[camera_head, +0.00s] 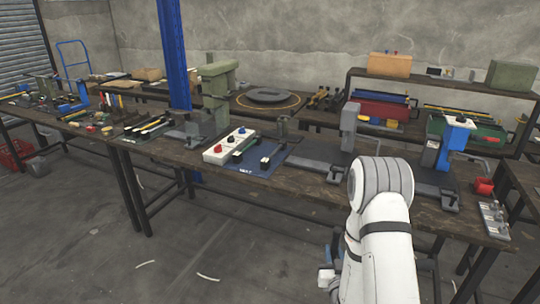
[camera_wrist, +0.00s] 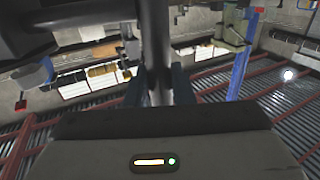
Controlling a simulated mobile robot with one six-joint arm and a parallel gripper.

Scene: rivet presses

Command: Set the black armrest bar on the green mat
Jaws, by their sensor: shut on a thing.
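My gripper (camera_wrist: 163,88) is shut on a dark bar (camera_wrist: 156,40), which stands out between the two blue-grey fingers in the wrist view; this looks like the black armrest bar. In the head view my gripper (camera_head: 332,262) hangs low in front of the bench, partly hidden behind my white arm, and the bar cannot be made out there. A dark, greenish mat (camera_head: 137,139) lies on the bench left of centre, with black and yellow bars on it. My gripper is well to the right of this mat and apart from it.
A blue mat (camera_head: 246,173) with black-ended parts lies mid-bench beside a white button panel (camera_head: 217,154). Grey presses (camera_head: 349,125), a blue press (camera_head: 457,136) and a red cup (camera_head: 484,186) stand to the right. A blue post (camera_head: 173,55) rises behind the bench. The floor in front is open.

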